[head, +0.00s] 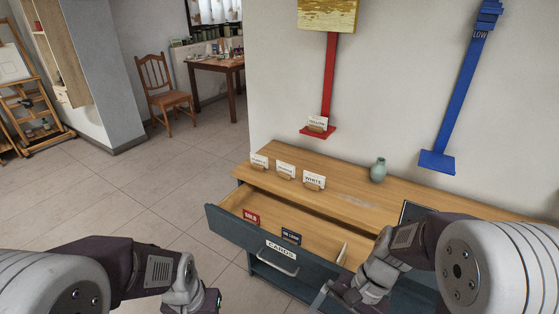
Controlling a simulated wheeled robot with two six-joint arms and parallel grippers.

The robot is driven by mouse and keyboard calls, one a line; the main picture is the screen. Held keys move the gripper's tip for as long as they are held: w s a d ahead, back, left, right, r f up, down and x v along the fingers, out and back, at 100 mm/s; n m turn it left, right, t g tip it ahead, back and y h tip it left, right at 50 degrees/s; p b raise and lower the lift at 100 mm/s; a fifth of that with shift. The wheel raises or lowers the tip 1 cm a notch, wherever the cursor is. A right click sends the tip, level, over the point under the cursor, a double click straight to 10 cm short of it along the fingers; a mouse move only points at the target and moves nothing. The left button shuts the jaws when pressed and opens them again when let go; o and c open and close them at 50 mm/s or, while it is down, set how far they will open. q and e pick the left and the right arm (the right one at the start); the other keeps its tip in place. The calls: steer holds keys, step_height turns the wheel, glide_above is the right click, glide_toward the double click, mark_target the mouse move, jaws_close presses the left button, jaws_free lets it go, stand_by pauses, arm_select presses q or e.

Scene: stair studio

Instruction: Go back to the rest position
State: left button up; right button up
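My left gripper (210,301) is at the bottom of the head view, left of the open drawer front and apart from it. Its fingers are partly cut off by the frame edge, so its opening is unclear. My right gripper (324,297) is low in the view, just in front of the drawer's right part. Its fingers are small and partly cut off, and I cannot tell whether they are open. I see nothing clearly held by either. The drawer (230,225), labelled CARDS, is pulled out of the dark cabinet. A red SOLD card (251,217) and a dark blue card (291,236) stand in it.
Three white cards, the left (259,161), middle (286,170) and right (314,181), stand on the wooden cabinet top (350,192) with a green vase (378,170). A red wall bracket (328,85) and a blue one (455,100) hang behind. Floor (130,195) is clear at left.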

steer(key=w+d+f+n+t+h, duration=0.3)
steer(key=d+n+t+h, duration=0.1)
steer(key=d+n, duration=0.25)
arm_select(q)
step_height(320, 180, up, 14)
steer(key=p, duration=1.5)
arm_select(e)
step_height(320, 180, up, 15)
steer(key=a, duration=0.1)
steer(key=shift+s+n, duration=0.2)
steer(key=shift+n, duration=0.15)
